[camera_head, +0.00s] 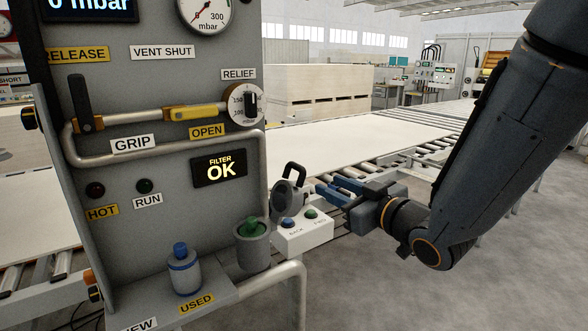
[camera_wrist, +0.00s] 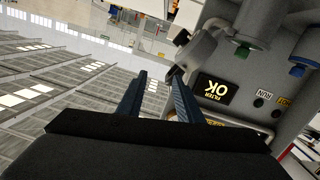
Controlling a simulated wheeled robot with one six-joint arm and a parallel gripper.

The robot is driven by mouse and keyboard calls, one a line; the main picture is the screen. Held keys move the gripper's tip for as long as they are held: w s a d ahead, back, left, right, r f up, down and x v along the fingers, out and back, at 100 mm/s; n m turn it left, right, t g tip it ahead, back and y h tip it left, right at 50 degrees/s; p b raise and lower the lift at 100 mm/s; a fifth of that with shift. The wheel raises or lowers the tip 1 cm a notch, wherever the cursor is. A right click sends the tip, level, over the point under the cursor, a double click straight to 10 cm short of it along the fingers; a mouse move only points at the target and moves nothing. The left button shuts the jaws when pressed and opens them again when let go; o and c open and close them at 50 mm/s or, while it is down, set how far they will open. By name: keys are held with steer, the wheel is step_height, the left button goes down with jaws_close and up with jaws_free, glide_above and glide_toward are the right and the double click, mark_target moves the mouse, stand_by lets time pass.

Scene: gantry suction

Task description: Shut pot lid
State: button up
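The pot (camera_head: 252,252) is a grey cup on the panel's front, with a green-topped filter (camera_head: 252,228) standing in it. Its grey round lid (camera_head: 283,200) stands open, tilted up at the pot's right, with a black loop handle (camera_head: 294,175). My gripper (camera_head: 326,190) is open and empty, just right of the lid, its blue fingers pointing left. In the upside-down wrist view, the lid (camera_wrist: 199,50) is just beyond the fingertips, close to the right finger. I cannot tell whether they touch.
A white button box (camera_head: 303,236) with blue and green buttons sits below my gripper. A blue-topped filter (camera_head: 184,270) stands on the shelf marked USED. The display (camera_head: 219,168) reads FILTER OK. A grey pipe (camera_head: 290,270) bends down in front.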

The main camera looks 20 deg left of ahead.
mark_target(299, 168)
steer(key=shift+n+y, duration=0.5)
steer(key=shift+y, duration=0.3)
steer(key=p+x, duration=0.1)
steer(key=x, duration=0.3)
steer(key=s+a+r+p+x, duration=0.1)
steer(key=x, duration=0.3)
steer(key=p+x, duration=0.1)
steer(key=x, duration=0.3)
steer(key=shift+s+a+r, duration=0.15)
steer(key=shift+a+r, duration=0.1)
steer(key=shift+a, duration=0.3)
jaws_close()
